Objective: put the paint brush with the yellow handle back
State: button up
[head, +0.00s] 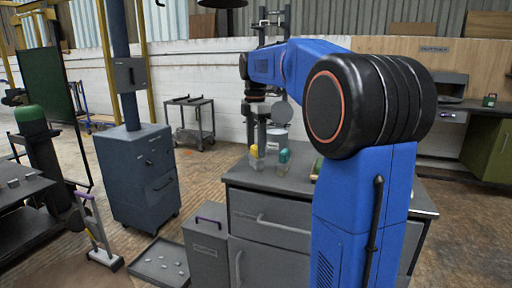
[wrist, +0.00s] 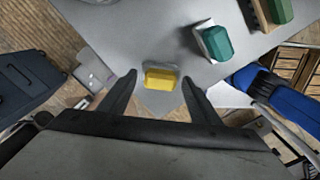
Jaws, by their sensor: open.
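A yellow-topped thing (wrist: 160,79), which I take as the yellow-handled brush, is on the grey cabinet top (wrist: 130,30). It also shows in the head view (head: 254,151), with a paler part below the yellow. My gripper (wrist: 159,88) is open above it, one finger to each side, apparently not touching it. A teal-green piece with a pale part (wrist: 217,43) stands to its right; it also shows in the head view (head: 284,156). The brush's lower part is mostly hidden from above, so I cannot tell how it rests.
Another green piece on a wooden-looking part (wrist: 278,10) lies farther right on the top. A pale round container (head: 276,141) stands behind the brushes. A blue-grey cabinet (head: 138,178) and a low tray (head: 160,264) stand on the floor to the left.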

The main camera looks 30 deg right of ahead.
notch_tip(320, 180, up, 11)
dwell(0.4)
jog(key=shift+a, duration=0.15)
jog(key=s+a+f+m+t, duration=0.2)
jog(key=s+a+f+m, duration=0.7)
jog(key=s, duration=0.5)
jog(key=s+a+f+m+t, duration=0.1)
jog(key=s+a+f+m, duration=0.2)
jog(key=s+f, duration=0.5)
jog(key=s+a+f+m+t, duration=0.1)
jog(key=s+a+f+m, duration=0.2)
jog(key=s+f, duration=0.5)
notch_tip(320, 180, down, 5)
jog(key=shift+s+a+f+m+t, duration=0.15)
jog(key=shift+m+t, duration=0.25)
jog(key=shift+m, duration=0.4)
